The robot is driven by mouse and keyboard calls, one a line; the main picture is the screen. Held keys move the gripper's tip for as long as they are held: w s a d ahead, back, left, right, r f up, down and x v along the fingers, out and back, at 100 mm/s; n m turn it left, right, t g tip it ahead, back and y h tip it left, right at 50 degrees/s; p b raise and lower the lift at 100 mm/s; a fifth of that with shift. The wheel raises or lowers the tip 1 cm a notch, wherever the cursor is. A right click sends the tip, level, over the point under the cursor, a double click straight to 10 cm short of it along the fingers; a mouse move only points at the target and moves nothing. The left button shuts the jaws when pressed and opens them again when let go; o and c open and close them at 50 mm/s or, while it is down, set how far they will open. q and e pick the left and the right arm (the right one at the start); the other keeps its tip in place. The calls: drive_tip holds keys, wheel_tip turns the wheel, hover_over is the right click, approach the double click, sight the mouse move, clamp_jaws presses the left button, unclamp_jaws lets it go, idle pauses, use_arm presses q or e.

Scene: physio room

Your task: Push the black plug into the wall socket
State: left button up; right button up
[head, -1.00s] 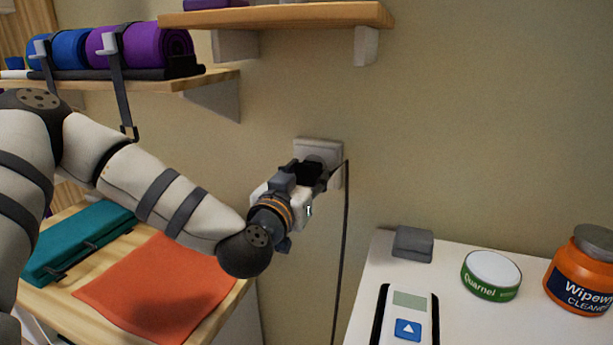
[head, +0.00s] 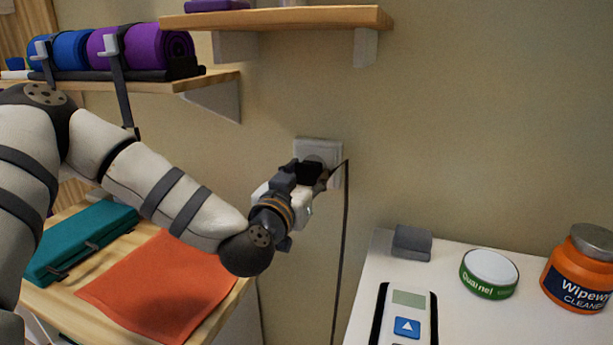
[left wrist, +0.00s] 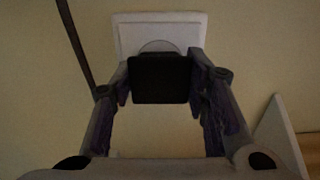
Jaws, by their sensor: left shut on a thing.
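The black plug (left wrist: 160,79) is between the fingers of my left gripper (left wrist: 162,85), which is shut on it. In the head view the plug (head: 309,171) shows just in front of the white wall socket (head: 322,150). In the left wrist view the socket (left wrist: 160,30) is behind the plug, with the top of its round recess visible. The plug's front face is hidden, so I cannot tell how deep it sits in the socket. A dark cable (head: 346,235) hangs down along the wall. My right gripper is not in view.
Wooden shelves (head: 275,18) are above and to the left of the socket. A white tabletop (head: 462,318) at lower right holds a grey block (head: 411,242), a green-labelled round tin (head: 489,274) and an orange wipes jar (head: 583,272). An orange cloth (head: 160,280) lies lower left.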

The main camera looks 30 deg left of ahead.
use_arm(q)
drive_tip(key=shift+w+a, duration=0.15)
drive_tip(key=shift+w, duration=0.25)
drive_tip(key=o, duration=1.2)
drive_tip(key=shift+c, duration=0.2)
drive_tip(key=v, duration=0.7)
drive_tip(key=shift+s, duration=0.25)
